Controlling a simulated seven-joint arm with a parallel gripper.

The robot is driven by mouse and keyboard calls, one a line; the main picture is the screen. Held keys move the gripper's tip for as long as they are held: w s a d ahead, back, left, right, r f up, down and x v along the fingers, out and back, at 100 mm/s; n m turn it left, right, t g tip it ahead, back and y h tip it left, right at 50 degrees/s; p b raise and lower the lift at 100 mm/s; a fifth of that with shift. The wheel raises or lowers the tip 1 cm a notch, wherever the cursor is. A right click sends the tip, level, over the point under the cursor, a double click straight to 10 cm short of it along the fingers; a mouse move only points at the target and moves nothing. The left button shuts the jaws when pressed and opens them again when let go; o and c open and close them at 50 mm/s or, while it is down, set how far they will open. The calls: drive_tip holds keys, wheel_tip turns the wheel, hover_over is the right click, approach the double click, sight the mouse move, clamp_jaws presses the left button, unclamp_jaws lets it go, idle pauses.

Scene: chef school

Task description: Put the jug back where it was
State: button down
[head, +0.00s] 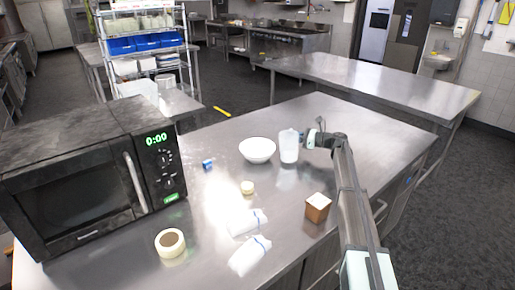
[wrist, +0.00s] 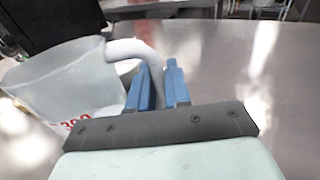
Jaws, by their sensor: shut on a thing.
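The jug (head: 288,147) is a translucent whitish vessel with a handle, near the middle of the steel table (head: 225,190) in the head view. In the wrist view the jug (wrist: 62,82) fills the left side, with its mouth showing, and looks tilted in that picture. Red markings show low on its side. My gripper (head: 309,139) is at the jug's right side. In the wrist view the blue fingers of my gripper (wrist: 160,85) are closed on the jug's handle. I cannot tell whether the jug's base touches the table.
A white bowl (head: 257,150) stands just left of the jug. A microwave (head: 85,180) fills the left. Table right of the jug is clear.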

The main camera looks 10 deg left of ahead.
drive_tip(key=shift+d+f+y, duration=0.1)
drive_tip(key=shift+d+y, duration=0.1)
drive_tip(key=shift+y, duration=0.1)
